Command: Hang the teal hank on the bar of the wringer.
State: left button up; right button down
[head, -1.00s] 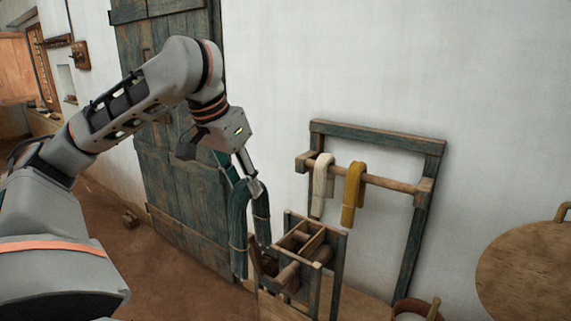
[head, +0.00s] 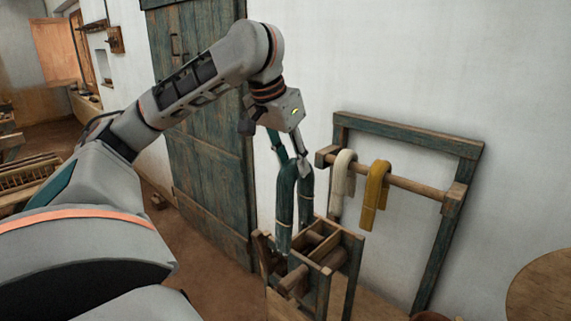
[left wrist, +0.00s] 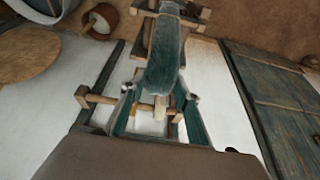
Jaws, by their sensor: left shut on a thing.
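The teal hank (head: 286,205) hangs folded from my left gripper (head: 294,160), which is shut on its top. In the head view its two legs hang down in front of or over the left part of a low wooden frame with rollers (head: 345,238); the exact gap cannot be told. The hank also shows in the left wrist view (left wrist: 166,60), between the fingers. To the right, a tall blue-green frame (head: 405,136) against the wall carries a horizontal wooden bar (head: 415,187). A cream hank (head: 340,185) and a mustard hank (head: 376,186) hang on its left half. My right gripper is not visible.
The bar's right half is bare. A weathered blue-green door (head: 200,130) stands behind my left arm. A round wooden top (head: 540,292) is at lower right. In the left wrist view a pot (left wrist: 100,20) stands at upper left.

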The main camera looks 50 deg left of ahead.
pick_arm(q)
jog(key=shift+w+a, duration=0.1)
jog(key=shift+w, duration=1.15)
jog(key=shift+w+a, duration=0.1)
jog(key=shift+w, duration=3.3)
jog(key=shift+s+a+f+b, duration=0.15)
jog(key=shift+f+b, duration=0.15)
jog(key=shift+f, duration=4.45)
jog(key=shift+a+f+b, duration=0.1)
jog(key=shift+f+b, duration=0.2)
jog(key=shift+f, duration=6.15)
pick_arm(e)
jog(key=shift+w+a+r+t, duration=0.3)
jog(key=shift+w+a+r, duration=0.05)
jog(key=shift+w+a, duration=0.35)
